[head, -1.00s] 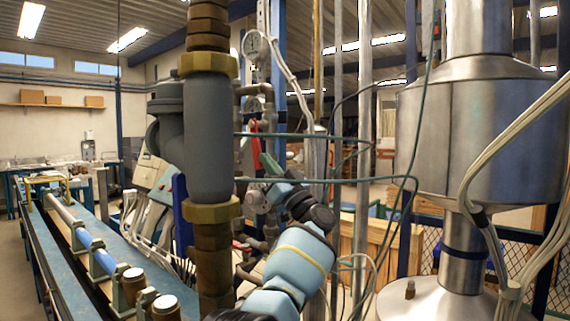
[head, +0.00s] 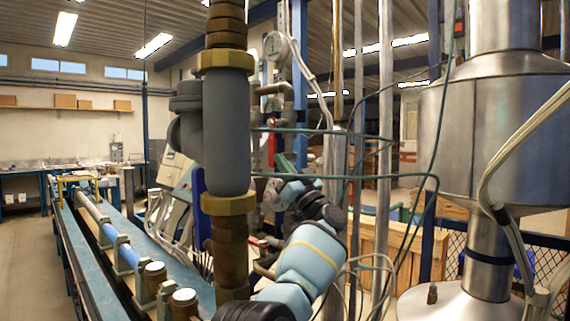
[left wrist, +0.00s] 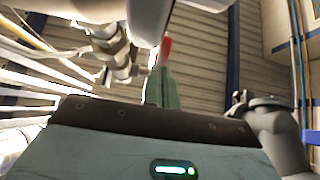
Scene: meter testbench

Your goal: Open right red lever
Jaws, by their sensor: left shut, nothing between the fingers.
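A red lever (head: 271,149) stands roughly upright on the pipework just right of the thick grey vertical pipe. Only a narrow part of it shows. Its red tip also shows in the left wrist view (left wrist: 165,50), just beyond my fingers. My left gripper (head: 284,163) has greenish fingers that are shut with nothing between them. They are close to the lever's lower part; I cannot tell whether they touch it. In the left wrist view the left gripper (left wrist: 159,88) points up at the red tip. My right gripper is not in view.
The thick grey pipe (head: 227,130) with brass collars stands left of my left arm. Thin green cables (head: 395,176) cross in front of the work area. A large metal tank (head: 490,130) is at the right. A blue bench (head: 75,250) runs along the left.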

